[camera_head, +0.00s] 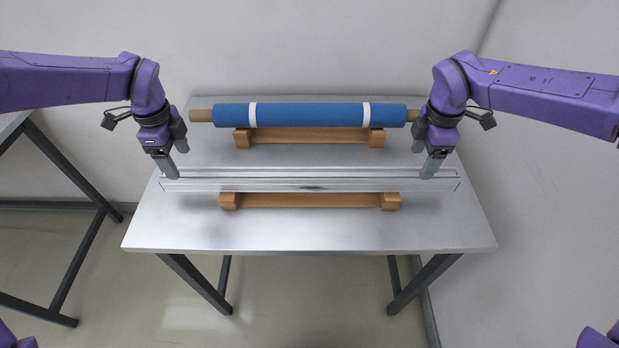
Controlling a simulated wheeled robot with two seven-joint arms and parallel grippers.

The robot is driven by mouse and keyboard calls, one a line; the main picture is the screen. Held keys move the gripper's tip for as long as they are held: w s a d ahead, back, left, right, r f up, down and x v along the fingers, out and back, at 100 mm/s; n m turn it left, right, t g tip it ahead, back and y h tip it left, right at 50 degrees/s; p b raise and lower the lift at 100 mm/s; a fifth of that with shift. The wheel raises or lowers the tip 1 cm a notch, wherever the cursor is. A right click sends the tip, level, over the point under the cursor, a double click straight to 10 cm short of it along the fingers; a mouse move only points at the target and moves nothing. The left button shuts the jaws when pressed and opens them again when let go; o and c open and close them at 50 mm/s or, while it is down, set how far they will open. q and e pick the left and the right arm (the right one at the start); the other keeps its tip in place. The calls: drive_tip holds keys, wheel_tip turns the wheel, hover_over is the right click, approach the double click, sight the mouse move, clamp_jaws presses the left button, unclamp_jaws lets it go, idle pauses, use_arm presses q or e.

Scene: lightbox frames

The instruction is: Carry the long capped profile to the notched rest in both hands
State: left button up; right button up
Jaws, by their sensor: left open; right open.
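The long capped profile (310,184) is a silver bar lying left to right across the table. Its front face overlaps the back edge of the front wooden notched rest (310,201), which has a raised block at each end. The picture does not settle whether the profile bears on this rest. My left gripper (175,158) is open at the profile's left end, with a fingertip at its top edge. My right gripper (428,158) is open at the right end in the same way. Whether the fingers touch the profile is unclear.
A blue roll (308,115) with two white bands and brown core ends lies on a second wooden rest (308,137) behind the profile. The metal table (310,232) is bare at its front. Walls stand behind and at right. Another table frame (78,262) stands left.

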sight(185, 173)
use_arm(q)
wheel_tip(185, 173, down, 7)
drive_tip(key=shift+d+r, duration=0.1)
use_arm(e)
wheel_tip(185, 173, down, 7)
drive_tip(key=shift+d+r, duration=0.1)
use_arm(q)
clamp_jaws()
use_arm(e)
clamp_jaws()
use_arm(q)
drive_tip(key=shift+r, duration=0.1)
use_arm(e)
drive_tip(key=shift+r, duration=0.1)
